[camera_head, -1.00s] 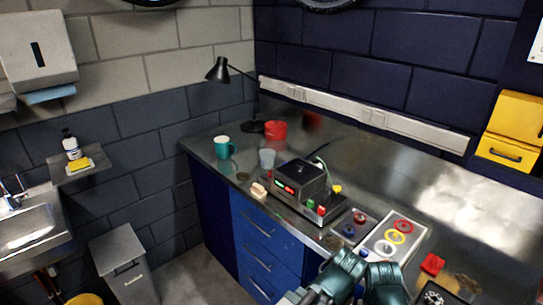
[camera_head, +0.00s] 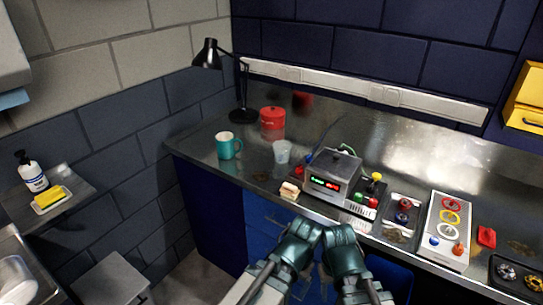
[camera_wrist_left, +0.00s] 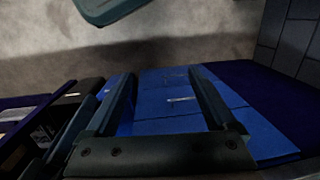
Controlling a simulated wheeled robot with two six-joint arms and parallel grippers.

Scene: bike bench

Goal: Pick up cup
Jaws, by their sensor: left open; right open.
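A teal mug (camera_head: 225,147) with its handle to the right stands upright near the left end of the metal bench (camera_head: 200,150). A pale, see-through cup (camera_head: 282,152) stands to its right. My left gripper (camera_head: 304,228) and right gripper (camera_head: 338,232) are side by side at the bottom centre, in front of the bench, apart from both cups. In the left wrist view, my left gripper (camera_wrist_left: 160,80) is open and empty, with blue drawers (camera_wrist_left: 180,100) beyond its fingers. My right gripper is open; its finger gap is hard to see.
A black lamp (camera_head: 240,95) and a red canister (camera_head: 272,123) stand behind the cups. A sink (camera_head: 20,280) and shelf (camera_head: 75,205) are at the left.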

